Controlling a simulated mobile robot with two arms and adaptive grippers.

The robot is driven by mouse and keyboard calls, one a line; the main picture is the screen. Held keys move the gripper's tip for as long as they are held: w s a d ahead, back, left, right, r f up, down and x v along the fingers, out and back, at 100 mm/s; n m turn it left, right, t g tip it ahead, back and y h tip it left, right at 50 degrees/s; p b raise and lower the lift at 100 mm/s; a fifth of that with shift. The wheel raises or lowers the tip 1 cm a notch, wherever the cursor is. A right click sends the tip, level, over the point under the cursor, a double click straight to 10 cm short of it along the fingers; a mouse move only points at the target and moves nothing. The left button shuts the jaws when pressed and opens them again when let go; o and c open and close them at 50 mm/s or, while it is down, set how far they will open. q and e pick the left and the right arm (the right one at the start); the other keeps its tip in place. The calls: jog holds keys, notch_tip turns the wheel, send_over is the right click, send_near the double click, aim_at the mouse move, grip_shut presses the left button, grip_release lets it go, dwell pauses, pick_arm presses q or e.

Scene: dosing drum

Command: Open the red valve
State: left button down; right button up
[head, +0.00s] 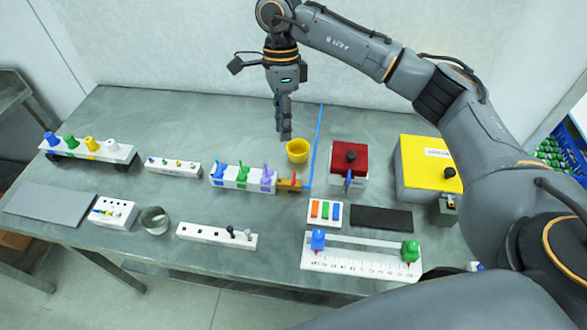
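The small red valve handle (294,177) stands on a brass-coloured body (288,186), at the right end of a white block with blue (219,170), green (242,174) and purple (267,178) valves. My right gripper (286,138) points straight down above the table, behind the red valve and just left of a yellow cup (297,151). Its fingers look close together from this side, and the gap between them cannot be made out. It appears to hold nothing and is apart from the red valve. My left gripper is out of view.
A red box with a black knob (350,158) and a yellow box (428,168) stand to the right. A slider scale (360,264) and a white socket strip (215,236) lie in front. A blue line (317,140) crosses the table beside the cup.

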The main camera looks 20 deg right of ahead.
jog(key=d+n, duration=0.2)
jog(key=n, duration=0.6)
jog(key=n+g+y+p, duration=0.1)
jog(key=n+y+p, duration=0.1)
jog(key=n+p, duration=0.3)
send_near(293, 179)
jog(key=x, duration=0.7)
jog(key=shift+s+a+f, duration=0.15)
jog(key=shift+f, duration=0.45)
grip_shut()
